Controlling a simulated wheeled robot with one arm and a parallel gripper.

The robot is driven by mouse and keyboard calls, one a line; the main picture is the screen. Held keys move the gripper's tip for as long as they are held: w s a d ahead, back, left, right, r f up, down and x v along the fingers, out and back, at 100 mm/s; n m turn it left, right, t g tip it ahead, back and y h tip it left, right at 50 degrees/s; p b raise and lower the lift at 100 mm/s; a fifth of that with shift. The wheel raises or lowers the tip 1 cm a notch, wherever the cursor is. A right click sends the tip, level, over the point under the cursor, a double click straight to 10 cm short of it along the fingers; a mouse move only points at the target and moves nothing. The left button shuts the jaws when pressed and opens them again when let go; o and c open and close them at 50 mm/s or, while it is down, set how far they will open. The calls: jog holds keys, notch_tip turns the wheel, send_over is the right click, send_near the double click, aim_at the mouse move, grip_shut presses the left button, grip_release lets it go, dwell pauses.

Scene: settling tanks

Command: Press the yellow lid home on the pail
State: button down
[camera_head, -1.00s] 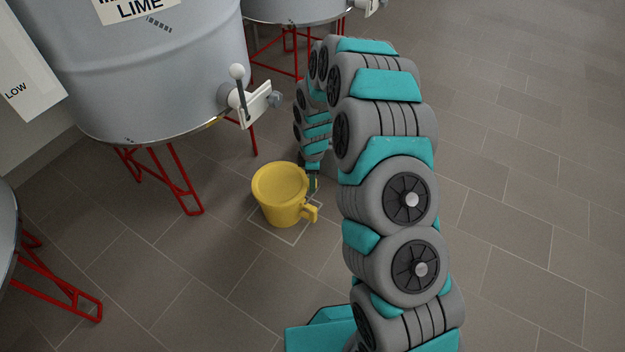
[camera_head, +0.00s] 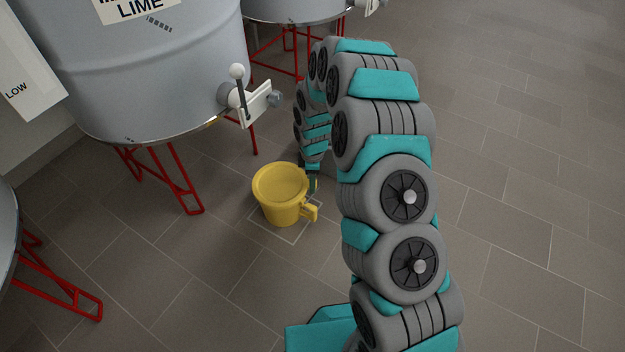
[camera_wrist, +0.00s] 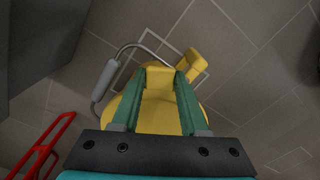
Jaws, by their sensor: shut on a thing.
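The yellow pail (camera_head: 284,213) stands upright on the floor, with a yellow block-like projection on its right side. The yellow lid (camera_head: 279,183) covers its top and looks about level. I cannot tell whether its rim is fully seated all round. My gripper (camera_head: 313,182) is at the right edge of the lid, partly hidden by its own arm. In the wrist view my gripper (camera_wrist: 160,75) has its green fingers on either side of the lid's yellow tab, shut on it. The lid (camera_wrist: 157,118) lies beneath the fingers, and the pail's projection (camera_wrist: 190,66) shows beyond them.
A wire bail with a grey grip (camera_wrist: 105,80) curves beside the pail. A pale outline (camera_head: 290,240) marks the floor around it. A grey lime tank (camera_head: 150,75) on red legs (camera_head: 180,185) stands behind left, its valve (camera_head: 245,97) jutting out. Floor at right is clear.

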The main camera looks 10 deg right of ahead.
dwell(0.3)
grip_release()
dwell(0.5)
jog(key=shift+r, duration=0.1)
jog(key=shift+r+p, duration=0.95)
jog(key=shift+r, duration=2.45)
